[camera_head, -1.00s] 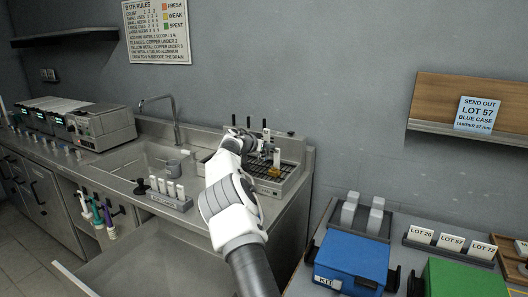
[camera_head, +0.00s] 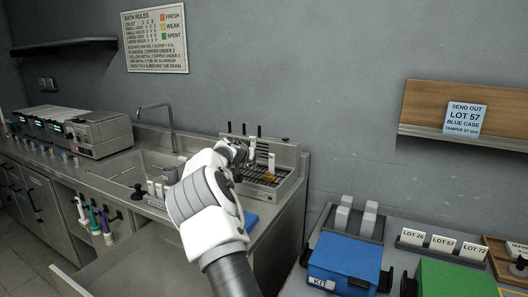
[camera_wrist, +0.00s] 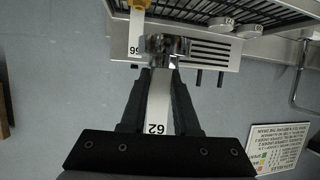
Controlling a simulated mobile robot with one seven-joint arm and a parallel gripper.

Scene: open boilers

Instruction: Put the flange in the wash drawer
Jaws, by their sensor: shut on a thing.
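My gripper (camera_wrist: 160,76) is shut on a pale bar marked 62 (camera_wrist: 158,112) in the wrist view. A shiny grey metal piece (camera_wrist: 165,45) sits at the far end of the bar, just past the fingertips; it may be the flange, but I cannot tell for sure. In the head view my gripper (camera_head: 243,150) is over the left part of the drain rack (camera_head: 282,185), and its fingers are mostly hidden. An open drawer (camera_head: 120,268), possibly the wash drawer, shows low at the left below the counter; my arm hides part of it.
A tag marked 66 (camera_wrist: 136,48) stands beside the held piece. A sink (camera_head: 120,170) with a tap (camera_head: 172,120) lies left of the rack. A blue object (camera_head: 250,221) lies behind my arm. A blue case (camera_head: 345,262) and a green case (camera_head: 455,280) stand on the right table.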

